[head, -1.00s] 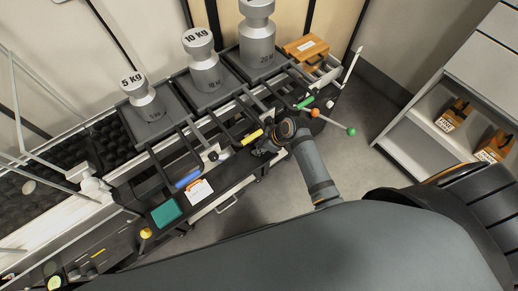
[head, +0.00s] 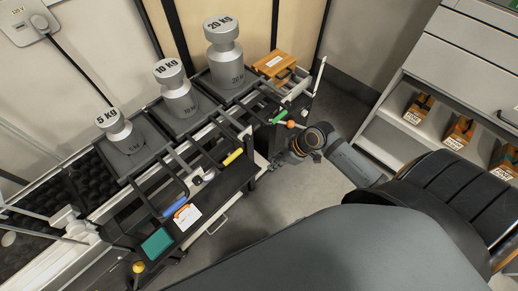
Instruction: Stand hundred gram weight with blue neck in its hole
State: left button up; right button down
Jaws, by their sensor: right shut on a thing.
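My right gripper (head: 284,158) is beyond the right end of the dark bench, above the grey floor. It is small and dark in the head view and partly hidden by its own wrist. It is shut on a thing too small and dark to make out. I cannot pick out the hundred gram weight with the blue neck or its hole. My left gripper is not in view.
Large steel weights marked 5 KG (head: 120,132), 10 KG (head: 176,92) and 20 KG (head: 223,58) stand along the bench. A blue item (head: 175,205) and yellow marker (head: 233,157) lie in front. Open shelves (head: 405,125) hold cartons at right.

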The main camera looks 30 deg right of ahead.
jog(key=shift+s+d+r, duration=0.5)
jog(key=shift+s+d, duration=0.05)
jog(key=shift+d, duration=0.15)
